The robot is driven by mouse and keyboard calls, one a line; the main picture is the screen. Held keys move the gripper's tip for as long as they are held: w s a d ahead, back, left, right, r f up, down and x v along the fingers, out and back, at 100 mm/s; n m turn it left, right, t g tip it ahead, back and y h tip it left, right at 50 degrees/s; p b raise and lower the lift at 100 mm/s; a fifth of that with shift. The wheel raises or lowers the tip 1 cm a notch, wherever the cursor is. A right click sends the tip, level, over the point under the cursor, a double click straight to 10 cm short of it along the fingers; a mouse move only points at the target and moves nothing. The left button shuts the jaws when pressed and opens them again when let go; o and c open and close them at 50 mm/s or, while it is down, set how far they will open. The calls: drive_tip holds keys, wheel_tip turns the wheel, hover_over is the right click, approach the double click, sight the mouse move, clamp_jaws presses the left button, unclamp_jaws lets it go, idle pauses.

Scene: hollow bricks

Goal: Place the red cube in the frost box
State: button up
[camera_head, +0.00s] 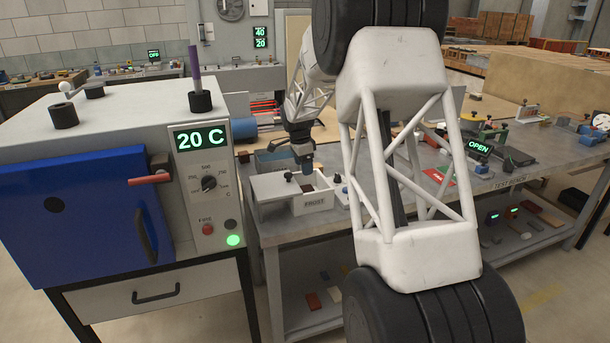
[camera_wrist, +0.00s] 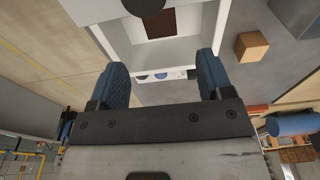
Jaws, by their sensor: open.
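The white frost box (camera_head: 313,204), labelled FROST, stands on the grey bench right of the oven, with its top open. In the wrist view its white wall (camera_wrist: 185,48) shows beyond my fingers. A dark reddish-brown block (camera_wrist: 174,22) lies inside it, apart from my fingers; it looks like the red cube, though its colour is dull. A dark patch shows in the box in the head view. My gripper (camera_head: 304,170) is over the box, pointing down. In the wrist view its blue fingers (camera_wrist: 156,82) are wide apart with nothing between them.
An orange-brown cube (camera_wrist: 250,47) sits on the bench beside the box. A blue-grey tray (camera_head: 268,160) is behind the box. The oven with a blue door (camera_head: 75,215) stands close on the left, reading 20 C. My arm hides part of the bench.

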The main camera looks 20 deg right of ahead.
drive_tip(key=shift+a+r, duration=0.1)
drive_tip(key=shift+r, duration=0.7)
drive_tip(key=s+a+r+n, duration=0.3)
drive_tip(key=s+r, duration=0.2)
drive_tip(key=s, duration=0.4)
drive_tip(key=s+a+r+n+t, duration=0.1)
drive_tip(key=s+a+r+n, duration=0.2)
drive_tip(key=s, duration=0.6)
drive_tip(key=s+a+r+n, duration=0.25)
drive_tip(key=s+r, duration=0.35)
drive_tip(key=s, duration=0.3)
drive_tip(key=s+a+f+n, duration=0.1)
drive_tip(key=s+a+n, duration=0.1)
drive_tip(key=s, duration=0.8)
drive_tip(key=s+a+f+n+t+y, duration=0.1)
drive_tip(key=s+n, duration=0.3)
drive_tip(key=s, duration=0.7)
drive_tip(key=s+a+f+n, duration=0.1)
drive_tip(key=s+a+n, duration=0.1)
drive_tip(key=s, duration=0.8)
drive_tip(key=shift+s+a+f+n+t, duration=0.25)
drive_tip(key=shift+a+f+n+t, duration=0.1)
drive_tip(key=shift+n, duration=0.3)
